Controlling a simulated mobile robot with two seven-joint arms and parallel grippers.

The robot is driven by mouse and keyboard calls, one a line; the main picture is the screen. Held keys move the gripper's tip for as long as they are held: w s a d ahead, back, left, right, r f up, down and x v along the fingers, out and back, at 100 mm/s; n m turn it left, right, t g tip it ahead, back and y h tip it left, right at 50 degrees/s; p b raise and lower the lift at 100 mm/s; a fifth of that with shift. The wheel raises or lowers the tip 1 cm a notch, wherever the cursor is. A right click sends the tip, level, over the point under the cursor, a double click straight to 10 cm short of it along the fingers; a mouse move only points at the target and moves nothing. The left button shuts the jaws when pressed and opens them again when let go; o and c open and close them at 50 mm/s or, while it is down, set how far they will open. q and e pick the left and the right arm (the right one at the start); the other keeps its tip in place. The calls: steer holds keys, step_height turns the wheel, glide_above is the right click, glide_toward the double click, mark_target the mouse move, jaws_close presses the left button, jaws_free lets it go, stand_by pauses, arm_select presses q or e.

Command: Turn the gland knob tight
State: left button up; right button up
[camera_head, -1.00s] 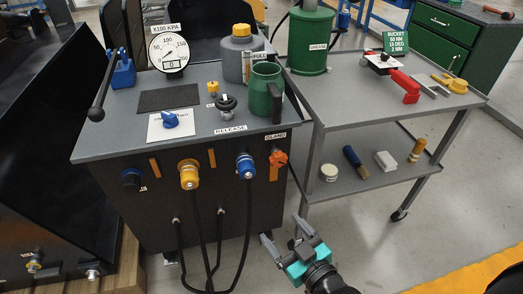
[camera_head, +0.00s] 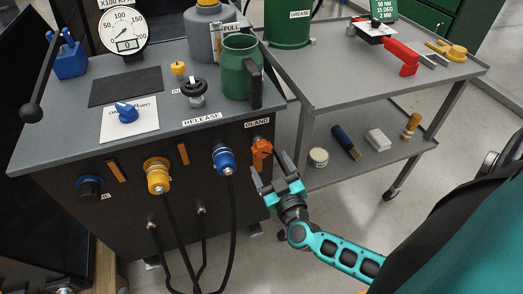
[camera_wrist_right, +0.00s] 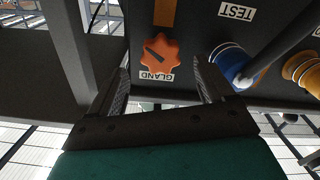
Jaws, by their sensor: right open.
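The orange gland knob (camera_head: 261,149) is on the front panel of the grey-topped cabinet, under the GLAND label at its right end. It also shows in the right wrist view (camera_wrist_right: 160,54), lobed, with a dark slanted mark on its face. My right gripper (camera_head: 271,169) is open just below and in front of the knob. In the right wrist view its two fingers (camera_wrist_right: 163,80) stand apart on either side of the knob's line, with nothing between them and the knob ahead. My left gripper is not in view.
The blue coupler (camera_head: 224,160) and orange-yellow coupler (camera_head: 157,176) sit left of the knob, with black hoses hanging down. A green jug (camera_head: 238,68) stands on the cabinet top (camera_head: 60,135). The grey cart (camera_head: 320,90) stands close on the right.

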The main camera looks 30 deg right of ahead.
mark_target(264, 153)
steer(key=b+x, duration=0.1)
steer(key=x, duration=0.6)
steer(key=shift+a, duration=0.1)
steer(key=shift+s, duration=0.1)
steer(key=c, duration=1)
